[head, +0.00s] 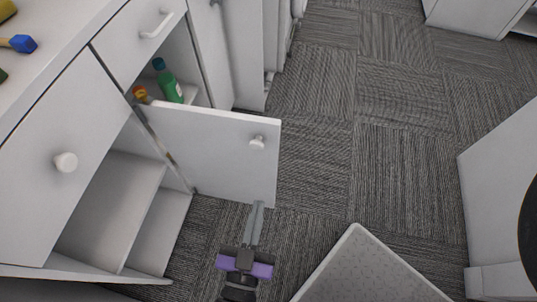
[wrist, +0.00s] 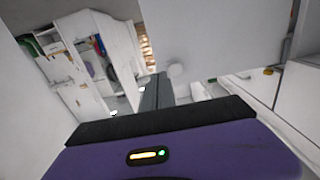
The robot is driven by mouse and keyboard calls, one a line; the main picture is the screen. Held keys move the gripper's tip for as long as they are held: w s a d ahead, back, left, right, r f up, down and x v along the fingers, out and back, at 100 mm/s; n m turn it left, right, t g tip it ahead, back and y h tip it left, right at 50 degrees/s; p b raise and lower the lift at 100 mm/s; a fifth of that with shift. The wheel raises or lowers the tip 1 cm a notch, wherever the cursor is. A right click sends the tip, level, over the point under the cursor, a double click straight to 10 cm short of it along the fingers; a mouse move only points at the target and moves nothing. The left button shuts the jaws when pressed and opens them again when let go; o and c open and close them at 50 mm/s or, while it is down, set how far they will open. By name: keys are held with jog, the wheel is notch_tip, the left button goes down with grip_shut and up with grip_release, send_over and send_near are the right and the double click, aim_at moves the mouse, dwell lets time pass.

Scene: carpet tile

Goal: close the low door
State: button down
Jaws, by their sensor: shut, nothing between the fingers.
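The low door (head: 210,155) is a white panel with a round white knob (head: 257,142). It stands wide open, swung out from the white cabinet (head: 95,75) over the floor. My gripper (head: 259,204) is shut and empty, its thin grey fingers reaching to the lower outer corner of the door in the head view. I cannot tell whether they touch it.
A green bottle (head: 168,82) and a smaller yellow-and-red item (head: 141,94) stand inside the cabinet behind the door. An empty open compartment (head: 110,190) lies left of the door. Bare carpet (head: 325,160) lies to the right. A white surface (head: 365,270) stands at the lower right.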

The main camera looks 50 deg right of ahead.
aim_at(272, 147)
jog(key=b+x, duration=0.1)
jog(key=x, duration=1.3)
jog(key=shift+s+b, duration=0.1)
jog(key=shift+b, duration=0.2)
jog(key=shift+d+r, duration=0.1)
